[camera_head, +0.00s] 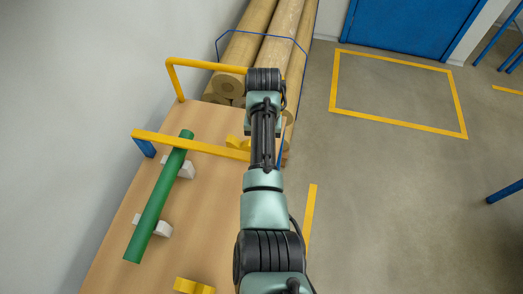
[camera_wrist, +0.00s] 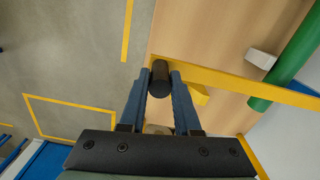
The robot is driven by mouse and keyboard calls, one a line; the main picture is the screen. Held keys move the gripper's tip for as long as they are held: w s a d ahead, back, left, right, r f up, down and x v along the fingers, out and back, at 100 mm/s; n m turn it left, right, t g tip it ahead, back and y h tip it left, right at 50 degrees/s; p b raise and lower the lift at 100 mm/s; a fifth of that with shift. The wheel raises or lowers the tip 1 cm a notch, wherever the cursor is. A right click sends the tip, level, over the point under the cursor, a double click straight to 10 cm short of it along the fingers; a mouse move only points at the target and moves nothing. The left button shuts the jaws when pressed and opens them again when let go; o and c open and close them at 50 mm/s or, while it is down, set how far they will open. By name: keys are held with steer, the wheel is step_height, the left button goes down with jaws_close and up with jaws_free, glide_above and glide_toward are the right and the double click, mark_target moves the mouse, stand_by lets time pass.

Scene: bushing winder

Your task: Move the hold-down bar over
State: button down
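The yellow hold-down bar (camera_head: 205,148) crosses the table from a blue post (camera_head: 146,148) at the left to the right edge. It passes over the far end of a green rod (camera_head: 158,200), which lies on two white blocks. In the wrist view the bar (camera_wrist: 235,84) has a black handle (camera_wrist: 160,80) at its free end. My gripper (camera_wrist: 160,72) has a finger on each side of this handle and appears closed on it. In the head view my arm hides the fingers and handle. A small yellow rest (camera_head: 237,143) sits near the bar's free end.
A second yellow rest (camera_head: 194,286) sits at the table's near edge. Behind stand another yellow frame (camera_head: 195,64) and a stack of large brown rolls (camera_head: 236,55). A wall is close on the left. The floor (camera_head: 400,200) to the right is mostly free.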

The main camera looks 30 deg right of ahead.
steer(key=shift+w+d+r, duration=0.15)
steer(key=shift+w+d, duration=0.05)
steer(key=shift+d, duration=0.05)
steer(key=c, duration=0.9)
jaws_free()
steer(key=shift+w+d, duration=0.1)
steer(key=shift+o, duration=1.3)
step_height(320, 180, up, 13)
steer(key=p, duration=0.1)
